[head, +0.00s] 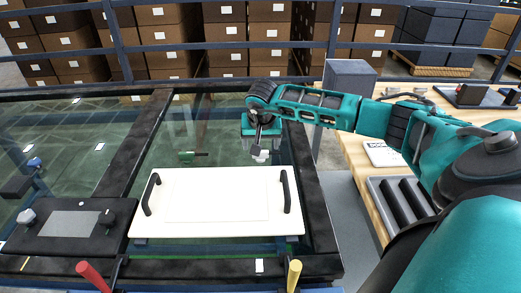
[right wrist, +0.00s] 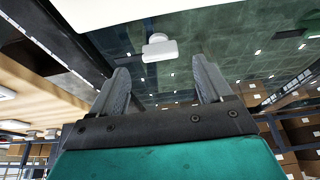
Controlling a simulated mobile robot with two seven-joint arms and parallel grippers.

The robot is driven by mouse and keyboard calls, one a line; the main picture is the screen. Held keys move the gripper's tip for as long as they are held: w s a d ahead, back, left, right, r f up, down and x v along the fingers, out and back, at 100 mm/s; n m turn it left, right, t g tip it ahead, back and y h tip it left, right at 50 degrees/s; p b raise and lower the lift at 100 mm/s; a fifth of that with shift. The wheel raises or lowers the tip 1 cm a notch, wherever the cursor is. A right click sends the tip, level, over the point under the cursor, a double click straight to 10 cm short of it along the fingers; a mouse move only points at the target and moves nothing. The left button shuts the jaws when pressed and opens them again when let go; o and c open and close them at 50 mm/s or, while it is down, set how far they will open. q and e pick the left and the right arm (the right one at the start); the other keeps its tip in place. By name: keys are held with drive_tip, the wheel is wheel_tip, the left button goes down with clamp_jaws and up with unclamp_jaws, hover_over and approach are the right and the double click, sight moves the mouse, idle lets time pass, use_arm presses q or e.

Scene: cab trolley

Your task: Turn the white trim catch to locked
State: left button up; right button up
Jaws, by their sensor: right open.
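The white trim catch (head: 261,156) is a small white piece just beyond the white panel's upper right corner, partly hidden by my right gripper in the head view. In the right wrist view the catch (right wrist: 160,47) shows as a rounded white bar on a short stem. My right gripper (head: 262,141) is over the catch, pointing down. In the right wrist view its two fingers (right wrist: 160,68) are wide apart, with nothing between them; the catch shows beyond their tips, roughly centred. I cannot tell the exact gap to it. My left gripper is not in view.
A white panel (head: 217,220) with two black handles lies in front. Dark frame bars (head: 134,140) border the glass. A red lever (head: 93,275) and a yellow lever (head: 294,275) stand at the near edge. A wooden bench (head: 352,150) is at the right.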

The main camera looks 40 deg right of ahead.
drive_tip(key=shift+x, duration=2.2)
drive_tip(key=c, duration=1)
